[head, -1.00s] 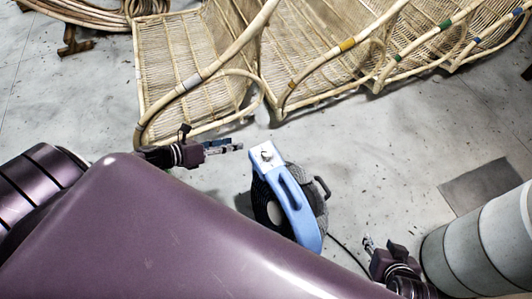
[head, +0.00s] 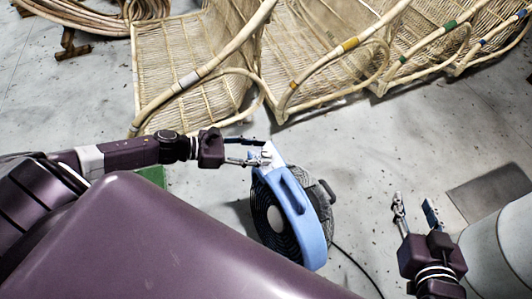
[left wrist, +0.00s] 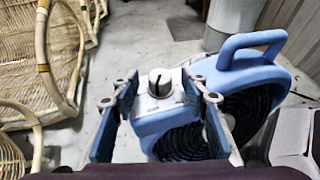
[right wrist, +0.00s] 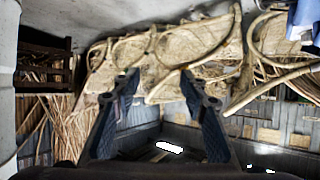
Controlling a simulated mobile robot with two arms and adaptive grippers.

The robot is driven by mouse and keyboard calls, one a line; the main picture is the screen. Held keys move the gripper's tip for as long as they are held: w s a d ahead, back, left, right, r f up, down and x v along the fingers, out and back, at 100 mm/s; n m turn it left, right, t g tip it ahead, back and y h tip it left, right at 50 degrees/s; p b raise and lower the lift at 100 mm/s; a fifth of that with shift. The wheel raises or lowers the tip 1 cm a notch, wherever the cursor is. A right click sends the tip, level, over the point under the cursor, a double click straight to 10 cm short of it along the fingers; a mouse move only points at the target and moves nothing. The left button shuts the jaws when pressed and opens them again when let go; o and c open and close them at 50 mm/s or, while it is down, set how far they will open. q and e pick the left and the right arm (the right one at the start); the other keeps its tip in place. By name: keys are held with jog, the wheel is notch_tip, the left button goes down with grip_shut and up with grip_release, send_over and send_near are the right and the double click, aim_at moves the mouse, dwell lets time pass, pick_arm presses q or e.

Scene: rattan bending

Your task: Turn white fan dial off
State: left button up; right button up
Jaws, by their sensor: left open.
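A blue floor fan (head: 304,230) stands on the concrete floor, a carry handle (left wrist: 252,48) on its top. The white fan dial (left wrist: 160,82) is a round knob with a dark slot, on a white plate at the fan's top end. My left gripper (head: 260,153) is at that end and hides most of the dial in the head view. In the left wrist view its open fingers appear on either side of the dial; contact cannot be told. My right gripper (head: 415,206) is open and empty, right of the fan; its spread fingers (right wrist: 160,85) show in the right wrist view.
Woven rattan frames (head: 185,70) line the far side of the floor. A pale cylinder (head: 500,250) stands at the right beside a dark floor mat (head: 490,192). A black cable (head: 358,267) runs from the fan. Floor between fan and frames is clear.

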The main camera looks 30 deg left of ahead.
pick_arm(q)
jog(key=shift+x, duration=1.25)
pick_arm(e)
jog(key=shift+w+a+r+t, duration=0.2)
jog(key=shift+w+r+t, duration=0.15)
jog(key=shift+r, duration=0.25)
jog(key=shift+w+a+r+t, duration=0.15)
jog(key=shift+w+r+t, duration=0.15)
jog(key=shift+r, duration=0.3)
pick_arm(q)
grip_shut()
